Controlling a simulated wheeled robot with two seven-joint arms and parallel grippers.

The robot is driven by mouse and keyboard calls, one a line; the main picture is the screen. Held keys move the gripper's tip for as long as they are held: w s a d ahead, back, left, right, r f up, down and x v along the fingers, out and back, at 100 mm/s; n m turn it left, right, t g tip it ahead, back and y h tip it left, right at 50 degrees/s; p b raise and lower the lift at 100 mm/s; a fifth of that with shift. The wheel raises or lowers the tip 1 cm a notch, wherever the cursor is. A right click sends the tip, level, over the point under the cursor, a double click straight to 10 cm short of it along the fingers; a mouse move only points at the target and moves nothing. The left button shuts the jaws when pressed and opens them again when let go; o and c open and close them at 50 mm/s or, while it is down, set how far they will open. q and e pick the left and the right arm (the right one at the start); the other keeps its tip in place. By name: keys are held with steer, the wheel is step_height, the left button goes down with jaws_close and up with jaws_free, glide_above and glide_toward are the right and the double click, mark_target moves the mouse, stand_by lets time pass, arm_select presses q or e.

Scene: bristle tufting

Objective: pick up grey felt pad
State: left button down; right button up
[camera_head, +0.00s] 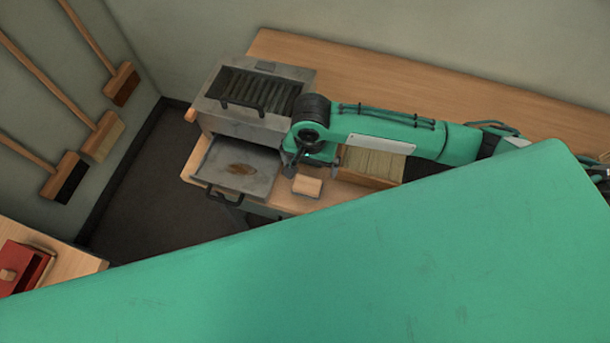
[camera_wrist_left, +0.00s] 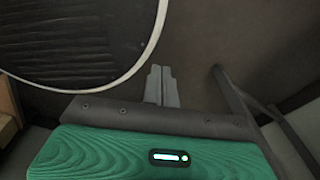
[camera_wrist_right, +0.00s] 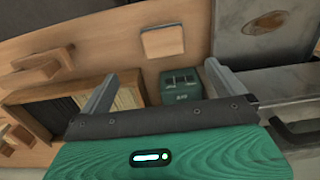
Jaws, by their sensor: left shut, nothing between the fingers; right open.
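A small pale tan square block or pad (camera_head: 307,185) lies flat on the wooden table near its front edge; it also shows in the right wrist view (camera_wrist_right: 162,40). I cannot tell if it is the felt pad, and no plainly grey pad shows. My right gripper (camera_head: 302,163) is open and empty above the table, just behind the block in the head view. In the right wrist view the block lies beyond the open fingers (camera_wrist_right: 158,82), apart from them. My left gripper (camera_wrist_left: 162,84) is shut and empty in the left wrist view, away from the block.
A grey metal machine (camera_head: 213,118) with a dark slatted top stands left of my right gripper. Its flat grey plate (camera_head: 216,180) bears a brown mark. A wooden bristle box (camera_wrist_right: 20,98) and a green box (camera_wrist_right: 180,86) stand close. Brooms (camera_head: 72,175) hang on the left wall.

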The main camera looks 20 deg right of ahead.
glide_above(307, 184)
steer(key=s, duration=0.1)
step_height(307, 184, down, 5)
steer(key=shift+s+d+r+p, duration=0.1)
steer(key=shift+d+r+p, duration=0.1)
steer(key=shift+p, duration=0.25)
steer(key=shift+w+f, duration=0.2)
steer(key=shift+f, duration=1.55)
steer(key=shift+f+p, duration=0.2)
steer(key=shift+p, duration=0.2)
steer(key=f, duration=0.2)
steer(key=f+p, duration=0.1)
steer(key=f, duration=0.1)
steer(key=shift+w+a, duration=0.15)
steer(key=shift+w, duration=0.25)
steer(key=shift+f, duration=0.3)
arm_select(q)
steer(key=r, duration=0.1)
steer(key=s+r, duration=0.1)
steer(key=r, duration=0.1)
steer(key=shift+s+d+r, duration=0.1)
steer(key=shift+s+d, duration=0.05)
steer(key=shift+s, duration=0.05)
arm_select(e)
steer(key=shift+c, duration=0.2)
steer(key=c, duration=1)
